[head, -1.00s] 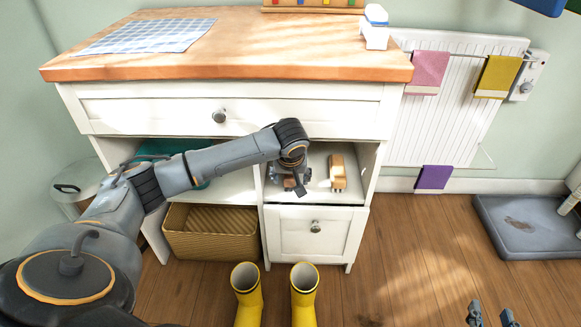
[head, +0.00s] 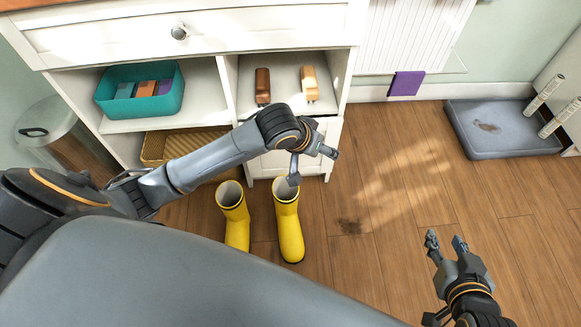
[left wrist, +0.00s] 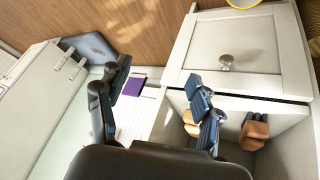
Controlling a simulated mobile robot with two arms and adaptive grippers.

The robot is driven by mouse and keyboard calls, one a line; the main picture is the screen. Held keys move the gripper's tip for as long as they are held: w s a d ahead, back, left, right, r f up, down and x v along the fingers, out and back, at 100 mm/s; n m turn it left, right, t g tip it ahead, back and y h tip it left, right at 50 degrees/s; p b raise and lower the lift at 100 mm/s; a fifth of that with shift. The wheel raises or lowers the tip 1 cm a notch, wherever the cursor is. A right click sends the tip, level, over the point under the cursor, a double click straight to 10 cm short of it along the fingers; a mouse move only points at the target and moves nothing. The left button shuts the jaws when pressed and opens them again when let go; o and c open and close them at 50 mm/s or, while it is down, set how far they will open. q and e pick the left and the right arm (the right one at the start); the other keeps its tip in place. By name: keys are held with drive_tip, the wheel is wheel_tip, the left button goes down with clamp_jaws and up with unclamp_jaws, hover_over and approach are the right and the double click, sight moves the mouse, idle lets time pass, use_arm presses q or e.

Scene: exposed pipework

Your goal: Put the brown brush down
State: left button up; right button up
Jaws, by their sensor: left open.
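The brown brush (head: 263,86) stands on the right-hand shelf compartment of the white cabinet, above the small door. It also shows in the left wrist view (left wrist: 254,131), at the right. My left gripper (head: 313,167) is open and empty, in front of the cabinet and apart from the brush. Its spread fingers show in the left wrist view (left wrist: 160,78). My right gripper (head: 446,241) is open and empty above the floor at the lower right.
A tan brush (head: 309,84) stands to the right of the brown one. A teal bin (head: 140,111) with several blocks is in the left compartment. Yellow boots (head: 288,222) stand on the floor below my left gripper. A grey tray (head: 500,143) lies at right.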

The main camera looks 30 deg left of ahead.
use_arm(q)
drive_tip(key=s+d+m+t+h, duration=0.1)
drive_tip(key=s+d+h, duration=0.1)
drive_tip(key=s+d, duration=0.25)
drive_tip(key=s+a+r+t+y, duration=0.2)
drive_tip(key=s+a+r+t, duration=0.1)
drive_tip(key=s+a, duration=0.3)
drive_tip(key=shift+s+r+m+y, duration=0.3)
drive_tip(key=shift+s+r+m, duration=0.15)
drive_tip(key=shift+s, duration=0.25)
drive_tip(key=shift+d+f, duration=0.1)
